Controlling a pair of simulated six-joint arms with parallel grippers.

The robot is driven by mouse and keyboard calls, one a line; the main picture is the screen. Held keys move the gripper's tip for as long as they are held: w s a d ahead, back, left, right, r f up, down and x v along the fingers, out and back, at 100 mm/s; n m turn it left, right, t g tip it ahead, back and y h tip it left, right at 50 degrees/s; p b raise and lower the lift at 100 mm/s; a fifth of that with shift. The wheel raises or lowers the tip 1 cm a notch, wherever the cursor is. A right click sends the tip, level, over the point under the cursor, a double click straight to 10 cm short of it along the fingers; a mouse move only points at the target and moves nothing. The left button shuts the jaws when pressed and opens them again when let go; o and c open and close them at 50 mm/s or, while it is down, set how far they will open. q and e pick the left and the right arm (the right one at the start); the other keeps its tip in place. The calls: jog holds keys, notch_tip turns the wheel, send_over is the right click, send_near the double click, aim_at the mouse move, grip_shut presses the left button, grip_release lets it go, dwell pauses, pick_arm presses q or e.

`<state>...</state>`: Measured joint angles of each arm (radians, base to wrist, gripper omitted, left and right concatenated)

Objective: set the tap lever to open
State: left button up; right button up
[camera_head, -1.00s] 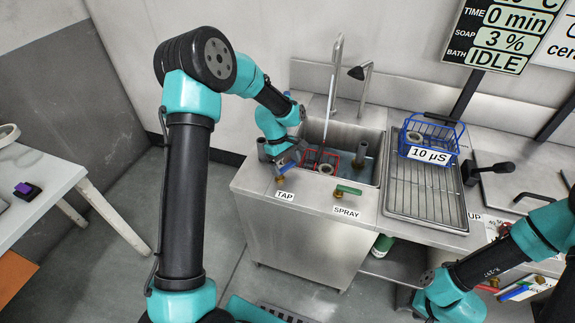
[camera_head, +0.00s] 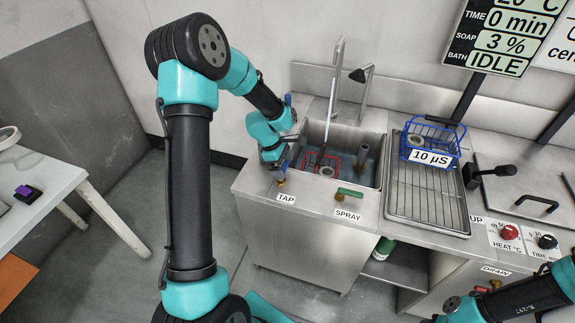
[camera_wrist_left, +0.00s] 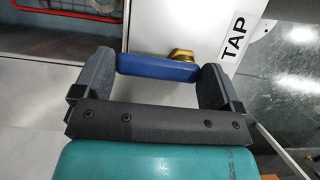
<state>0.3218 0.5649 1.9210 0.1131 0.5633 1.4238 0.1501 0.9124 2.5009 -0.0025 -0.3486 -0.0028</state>
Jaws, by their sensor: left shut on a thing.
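The blue tap lever (camera_wrist_left: 158,68) sits between the two dark fingers of my left gripper (camera_wrist_left: 155,75) in the left wrist view, with its brass valve body (camera_wrist_left: 183,54) just beyond. In the head view my left gripper (camera_head: 282,160) is at the left front rim of the sink, above the TAP label (camera_head: 286,198), and largely covers the lever. The brass fitting (camera_head: 281,182) shows just below it. The left gripper is shut on the lever. My right gripper is outside both views; only part of that arm shows at bottom right.
The green spray lever (camera_head: 350,192) stands right of the tap. A red-edged basket (camera_head: 323,165) lies in the sink. A blue basket (camera_head: 433,141) stands on the draining rack (camera_head: 425,205). The floor at left is clear.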

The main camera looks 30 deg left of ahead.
pick_arm(q)
jog(key=o, duration=1)
jog(key=v, duration=1.7)
jog(key=shift+s+a+r, duration=0.15)
jog(key=shift+a, duration=0.05)
